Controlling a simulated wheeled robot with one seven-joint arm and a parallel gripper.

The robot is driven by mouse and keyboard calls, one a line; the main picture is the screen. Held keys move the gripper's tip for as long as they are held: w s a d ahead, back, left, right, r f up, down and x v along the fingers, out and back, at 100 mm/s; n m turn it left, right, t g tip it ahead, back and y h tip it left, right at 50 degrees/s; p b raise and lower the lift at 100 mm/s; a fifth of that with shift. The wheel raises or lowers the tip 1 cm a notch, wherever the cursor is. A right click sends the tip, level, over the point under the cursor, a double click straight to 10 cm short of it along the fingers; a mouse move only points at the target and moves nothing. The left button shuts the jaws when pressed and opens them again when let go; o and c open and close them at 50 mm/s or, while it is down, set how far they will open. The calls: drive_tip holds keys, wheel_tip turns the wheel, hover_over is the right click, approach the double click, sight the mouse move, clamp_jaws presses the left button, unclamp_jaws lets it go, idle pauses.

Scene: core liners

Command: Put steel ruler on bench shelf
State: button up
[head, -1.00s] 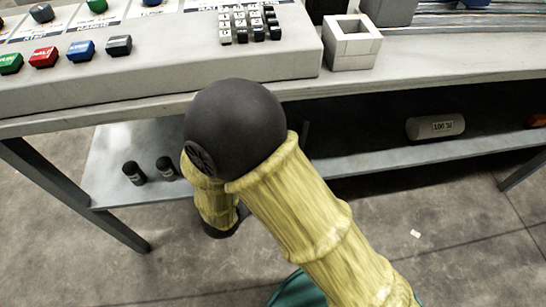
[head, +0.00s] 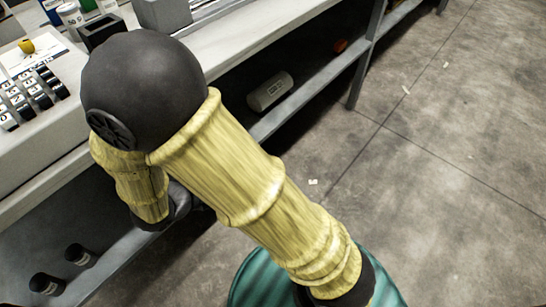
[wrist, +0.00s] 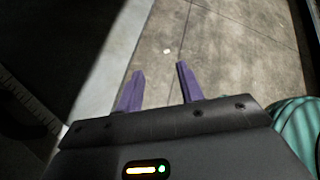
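My gripper (wrist: 160,88) shows in the wrist view with its two purple fingers spread apart and nothing between them. In the head view the gripper is hidden behind my arm. A pale strip with tick marks, which looks like the steel ruler (wrist: 27,113), lies at the left edge of the wrist view, left of my fingers and partly in shadow. I cannot tell what it rests on. The steel ruler is not seen in the head view. The bench shelf (head: 318,84) runs under the bench top in the head view, with a grey labelled cylinder (head: 270,91) on it.
A red-orange item (head: 340,46) is farther along the shelf. A bench leg (head: 366,60) stands at the right. The concrete floor (head: 450,150) is open to the right.

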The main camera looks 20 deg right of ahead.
drive_tip(key=s+d+r+m+g+y, duration=0.1)
drive_tip(key=d+m+y, duration=0.3)
drive_tip(key=m, duration=1.1)
drive_tip(key=s+d+r+m+g+y, duration=0.1)
drive_tip(key=d+r+m+g+y, duration=0.2)
drive_tip(key=d+m, duration=0.7)
drive_tip(key=m+y, duration=0.1)
drive_tip(key=m, duration=0.5)
drive_tip(key=shift+d+r+y, duration=0.15)
drive_tip(key=shift+y, duration=0.15)
drive_tip(key=w+p+v, duration=0.2)
drive_tip(key=p+v, duration=0.8)
drive_tip(key=p, duration=0.1)
drive_tip(key=shift+w+r, duration=0.25)
drive_tip(key=shift+r, duration=0.35)
